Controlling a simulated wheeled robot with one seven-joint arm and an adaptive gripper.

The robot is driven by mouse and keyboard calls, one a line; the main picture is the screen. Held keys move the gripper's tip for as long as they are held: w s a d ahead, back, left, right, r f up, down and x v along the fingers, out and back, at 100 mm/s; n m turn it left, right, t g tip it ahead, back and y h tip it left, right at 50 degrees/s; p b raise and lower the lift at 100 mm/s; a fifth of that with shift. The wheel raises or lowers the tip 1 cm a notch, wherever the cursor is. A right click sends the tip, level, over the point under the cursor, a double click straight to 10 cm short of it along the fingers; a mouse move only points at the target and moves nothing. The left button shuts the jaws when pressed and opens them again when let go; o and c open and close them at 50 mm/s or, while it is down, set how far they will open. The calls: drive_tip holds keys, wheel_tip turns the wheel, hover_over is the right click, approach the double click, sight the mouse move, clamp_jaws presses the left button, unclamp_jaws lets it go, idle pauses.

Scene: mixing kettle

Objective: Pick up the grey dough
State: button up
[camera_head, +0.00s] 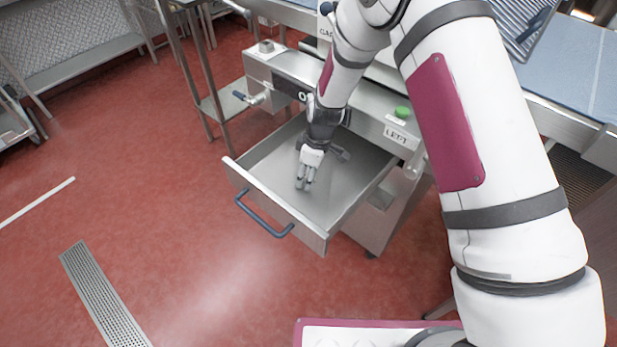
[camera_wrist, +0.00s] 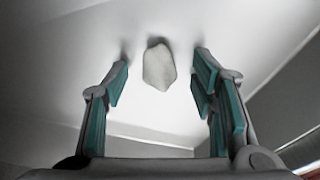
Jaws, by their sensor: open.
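The grey dough (camera_wrist: 158,66) is a small, rough-edged lump in the wrist view, lying on the pale floor of an open metal drawer. It sits between and just beyond the tips of my gripper (camera_wrist: 160,65), whose teal-padded fingers stand apart on its left and right. The fingers do not appear to touch it. In the head view my gripper (camera_head: 306,183) points down inside the drawer (camera_head: 345,190). I cannot make out the dough there; my gripper seems to hide it.
The drawer's walls surround my gripper, and its front carries a dark blue handle (camera_head: 264,216). The machine above has a green button (camera_head: 402,112) and a label reading "LEFT". A floor drain (camera_head: 100,295) lies at lower left. The red floor before the drawer is clear.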

drive_tip(key=shift+c, duration=0.3)
drive_tip(key=c, duration=1)
drive_tip(key=shift+o, duration=0.2)
